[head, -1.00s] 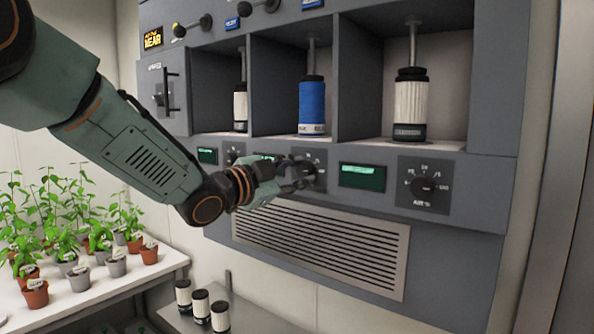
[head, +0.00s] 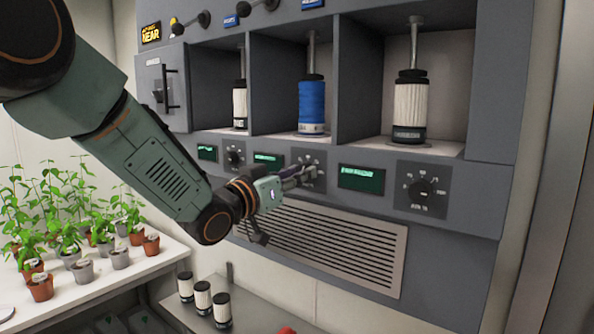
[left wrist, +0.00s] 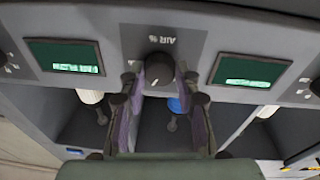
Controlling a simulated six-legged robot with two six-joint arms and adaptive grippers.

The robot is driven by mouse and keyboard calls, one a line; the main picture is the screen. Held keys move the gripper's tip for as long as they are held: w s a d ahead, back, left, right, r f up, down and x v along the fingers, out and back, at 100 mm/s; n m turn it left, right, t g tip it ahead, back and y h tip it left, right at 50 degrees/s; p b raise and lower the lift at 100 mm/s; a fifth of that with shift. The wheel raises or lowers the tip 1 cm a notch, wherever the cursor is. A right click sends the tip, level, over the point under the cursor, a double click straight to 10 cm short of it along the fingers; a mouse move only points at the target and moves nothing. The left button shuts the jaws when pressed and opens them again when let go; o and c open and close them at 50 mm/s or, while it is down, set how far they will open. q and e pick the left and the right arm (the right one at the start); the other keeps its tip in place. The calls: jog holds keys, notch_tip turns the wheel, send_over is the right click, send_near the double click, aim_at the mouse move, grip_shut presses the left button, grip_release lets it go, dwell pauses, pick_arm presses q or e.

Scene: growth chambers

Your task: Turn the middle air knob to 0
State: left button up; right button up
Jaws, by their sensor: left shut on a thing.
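The middle air knob (left wrist: 158,68) is a dark round knob on a grey plate marked AIR %, upside down in the left wrist view. My left gripper (left wrist: 160,78) has a finger on each side of the knob and is shut on it. In the head view my left gripper (head: 300,172) reaches the middle dial plate (head: 316,158) from the left and hides most of the knob. Where its pointer stands on the scale cannot be read. A green display (head: 269,159) is to the left of it. My right gripper is not in view.
The right air knob (head: 422,190) and the left air knob (head: 235,156) sit on the same panel. Above are bays with a blue canister (head: 312,106) and white ones. A vent grille (head: 330,245) lies below. Potted seedlings stand on a white table (head: 110,272) at left.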

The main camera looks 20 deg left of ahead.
pick_arm(q)
jog(key=n+y, duration=0.1)
jog(key=n, duration=0.7)
jog(key=n+y, duration=0.1)
jog(key=n, duration=0.7)
jog(key=n+y+p, duration=0.1)
jog(key=n, duration=0.8)
jog(key=shift+s+d+f, duration=0.15)
jog(key=shift+d+f, duration=0.1)
jog(key=o, duration=1.1)
jog(key=shift+s+r, duration=0.1)
jog(key=shift+r, duration=0.1)
jog(key=shift+o, duration=0.2)
jog(key=shift+r, duration=0.1)
